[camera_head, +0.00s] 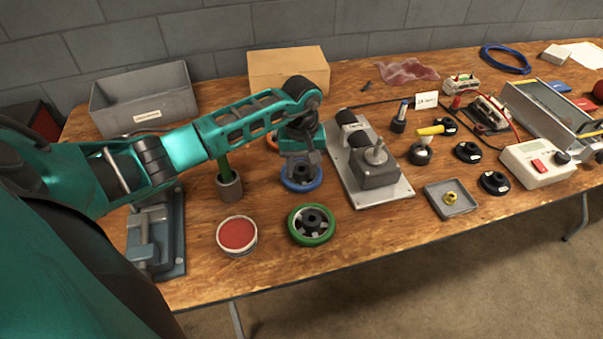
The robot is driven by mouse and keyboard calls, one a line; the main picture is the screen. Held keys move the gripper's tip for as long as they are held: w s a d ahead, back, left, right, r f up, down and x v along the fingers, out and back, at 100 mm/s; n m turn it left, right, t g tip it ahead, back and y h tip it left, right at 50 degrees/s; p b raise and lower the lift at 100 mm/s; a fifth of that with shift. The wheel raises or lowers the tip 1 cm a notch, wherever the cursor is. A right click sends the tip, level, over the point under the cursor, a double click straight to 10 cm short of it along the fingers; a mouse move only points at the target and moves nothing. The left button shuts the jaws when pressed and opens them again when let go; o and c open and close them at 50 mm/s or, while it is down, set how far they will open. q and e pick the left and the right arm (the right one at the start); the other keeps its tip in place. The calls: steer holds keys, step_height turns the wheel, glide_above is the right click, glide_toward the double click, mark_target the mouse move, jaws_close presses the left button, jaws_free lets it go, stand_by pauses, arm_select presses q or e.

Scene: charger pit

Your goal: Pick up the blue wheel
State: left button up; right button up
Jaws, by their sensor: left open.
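The blue wheel (302,184) lies flat on the wooden table, with a dark hub in its middle. My left arm reaches in from the left, and my left gripper (301,163) points down right above the wheel. The gripper is open, with its fingers close to the hub. Whether the fingers touch the wheel cannot be told. The gripper hides the far part of the wheel. My right gripper is not in view.
A green wheel (311,225) lies just in front, and a red-topped tin (237,235) to its left. A cup (229,187) with a green handle stands left of the blue wheel. A metal fixture (388,193) is close on the right. A cardboard box (289,70) stands behind.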

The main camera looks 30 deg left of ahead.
arm_select(q)
steer(key=shift+c, duration=0.2)
jaws_close()
steer(key=shift+r, duration=0.1)
step_height(320, 180, up, 20)
steer(key=shift+p, duration=0.45)
